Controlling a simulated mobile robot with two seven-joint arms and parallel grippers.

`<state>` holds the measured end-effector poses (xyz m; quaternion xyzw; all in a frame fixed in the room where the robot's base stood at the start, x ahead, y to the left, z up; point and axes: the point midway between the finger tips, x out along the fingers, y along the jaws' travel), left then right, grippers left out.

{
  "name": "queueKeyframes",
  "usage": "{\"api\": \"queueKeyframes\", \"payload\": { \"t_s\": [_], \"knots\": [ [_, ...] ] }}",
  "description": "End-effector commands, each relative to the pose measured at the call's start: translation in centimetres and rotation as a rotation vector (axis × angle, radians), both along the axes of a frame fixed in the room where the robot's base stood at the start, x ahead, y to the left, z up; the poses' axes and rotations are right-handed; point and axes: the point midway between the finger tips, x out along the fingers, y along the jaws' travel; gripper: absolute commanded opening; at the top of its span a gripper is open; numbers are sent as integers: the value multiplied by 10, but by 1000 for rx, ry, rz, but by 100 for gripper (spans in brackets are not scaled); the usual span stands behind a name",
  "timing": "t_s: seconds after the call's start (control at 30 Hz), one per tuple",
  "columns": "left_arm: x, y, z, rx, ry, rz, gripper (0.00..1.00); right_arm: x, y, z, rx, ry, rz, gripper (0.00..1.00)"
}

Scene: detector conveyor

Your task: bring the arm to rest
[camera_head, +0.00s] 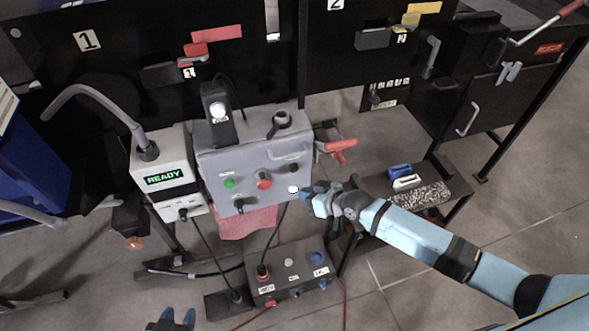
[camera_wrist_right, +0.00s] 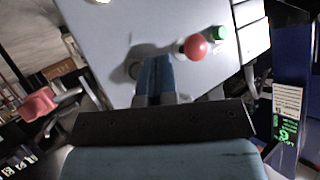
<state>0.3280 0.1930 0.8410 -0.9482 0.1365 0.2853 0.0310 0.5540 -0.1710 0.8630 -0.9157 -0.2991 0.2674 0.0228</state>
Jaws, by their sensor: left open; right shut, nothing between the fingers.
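My right arm (camera_head: 420,235) reaches in from the lower right. Its gripper (camera_head: 305,191) is shut and empty, with its tips close to a white round button (camera_head: 293,189) on the grey control box (camera_head: 250,160). In the right wrist view the blue fingers (camera_wrist_right: 154,72) are together in front of the box's panel (camera_wrist_right: 150,25); whether they touch it I cannot tell.
The box carries a red button (camera_head: 264,180), a green button (camera_head: 229,183) and a black knob (camera_head: 238,204). A white unit reading READY (camera_head: 165,180) stands left. A red-handled clamp (camera_head: 340,148) juts out right. A low black box (camera_head: 290,280) with cables lies below. Open floor (camera_head: 420,300) lies lower right.

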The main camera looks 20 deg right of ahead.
Motion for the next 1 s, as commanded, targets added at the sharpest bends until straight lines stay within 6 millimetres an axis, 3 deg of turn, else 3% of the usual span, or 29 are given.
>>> {"api": "queueKeyframes", "payload": {
  "t_s": [0.37, 0.47, 0.67, 0.8, 1.0],
  "knots": [
    [0, 0, 2, 0, 0, 0, 43, -8, 4, -1, 4, 0, -1, 0],
    [0, 0, 7, 0, 1, 0, 43, -30, 15, 0, 10, -4, -10, 0],
    [0, 1, 24, 2, -2, 2, 43, -105, 27, 5, -5, -22, -85, 0],
    [1, 3, 34, 5, -4, 6, 43, -156, 14, 12, -61, -27, -172, 0],
    [0, 5, 42, 6, -5, 10, 43, -209, -13, 19, -158, -15, -268, 0]
  ]
}}
